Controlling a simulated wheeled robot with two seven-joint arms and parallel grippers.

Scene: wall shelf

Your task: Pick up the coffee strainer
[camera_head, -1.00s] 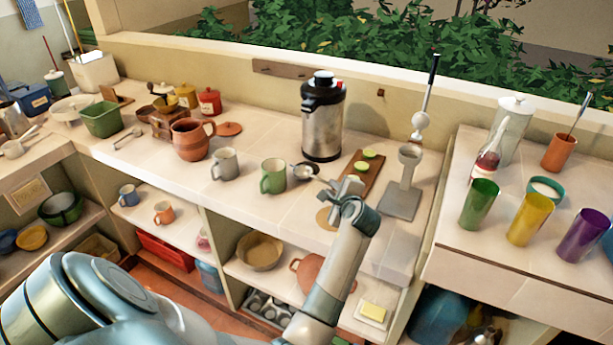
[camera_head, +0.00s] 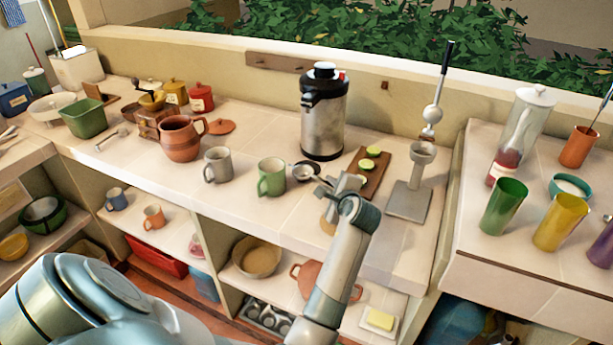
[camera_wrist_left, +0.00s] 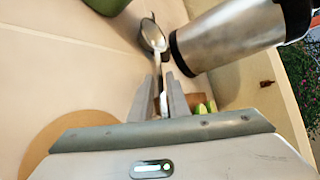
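The coffee strainer (camera_head: 304,172) appears to be the small round metal bowl with a long handle on the counter, in front of the steel dispenser. In the left wrist view its bowl (camera_wrist_left: 153,37) is beyond my fingertips, and its handle runs back towards them. My left gripper (camera_head: 343,184) is low over the counter at the handle end. In the left wrist view its fingers (camera_wrist_left: 161,82) are close together, with the handle end between or just in front of them. I cannot tell whether they press on it. My right gripper is not in view.
The steel dispenser (camera_head: 324,118) stands just behind the strainer. A green mug (camera_head: 271,177) is to its left. A board with lime pieces (camera_head: 371,166) and a metal stand (camera_head: 411,190) are to the right. A round tan mat (camera_wrist_left: 68,140) lies beside the gripper.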

